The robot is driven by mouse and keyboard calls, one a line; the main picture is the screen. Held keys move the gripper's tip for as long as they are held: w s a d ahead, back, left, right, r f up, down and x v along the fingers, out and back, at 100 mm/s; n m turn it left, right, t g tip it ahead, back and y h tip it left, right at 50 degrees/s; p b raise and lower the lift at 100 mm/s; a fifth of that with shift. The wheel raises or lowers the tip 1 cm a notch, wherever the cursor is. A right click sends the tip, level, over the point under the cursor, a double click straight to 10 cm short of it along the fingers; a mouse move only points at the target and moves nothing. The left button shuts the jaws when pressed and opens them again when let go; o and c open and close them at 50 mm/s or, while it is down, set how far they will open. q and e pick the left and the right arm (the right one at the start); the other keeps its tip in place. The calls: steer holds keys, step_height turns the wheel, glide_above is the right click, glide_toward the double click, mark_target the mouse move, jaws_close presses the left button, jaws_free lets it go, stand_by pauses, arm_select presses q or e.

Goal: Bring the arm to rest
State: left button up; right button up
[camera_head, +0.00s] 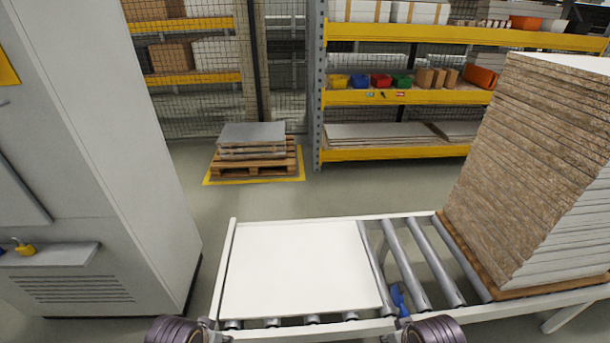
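My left arm's dark rounded end (178,330) shows at the bottom edge, left of centre. My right arm's dark rounded end (435,330) shows at the bottom edge, right of centre. Both are cut off by the frame, and no fingers show clearly, so I cannot tell whether either gripper is open or shut. Both sit at the near edge of a roller conveyor (228,262). A white flat panel (300,268) lies on the conveyor's left part, beyond the arms. I see neither arm touching it.
A tall stack of boards (525,165) stands on the conveyor's right end. Bare rollers (405,262) and a small blue part (398,298) lie between panel and stack. A grey machine cabinet (95,130) stands left. Shelves (400,97) and a pallet (253,168) stand behind open floor.

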arm_select(q)
step_height(320, 180, down, 26)
steer(key=s+a+g+p, duration=0.1)
steer(key=s+a+p, duration=0.1)
steer(key=p, duration=0.3)
arm_select(e)
step_height(320, 180, down, 26)
steer(key=s+d+g, duration=0.1)
steer(key=s+d, duration=0.1)
arm_select(q)
steer(key=s+a+f+p, duration=0.2)
steer(key=s+a+f, duration=0.2)
steer(key=s+f, duration=0.3)
steer(key=s+a+f+g+y+p, duration=0.1)
steer(key=s+a+f, duration=0.3)
steer(key=s+f, duration=0.4)
steer(key=s+p, duration=0.1)
steer(key=s, duration=0.5)
steer(key=shift+a+m+p, duration=0.2)
steer(key=shift+m+p, duration=0.1)
arm_select(e)
steer(key=s+d+f, duration=0.4)
steer(key=s+f, duration=0.3)
steer(key=s, duration=0.3)
steer(key=s+d+f+g+h, duration=0.1)
steer(key=s+d+f, duration=0.3)
steer(key=s+f, duration=0.4)
steer(key=s, duration=0.3)
steer(key=shift+d+n, duration=0.2)
steer(key=shift+n, duration=0.1)
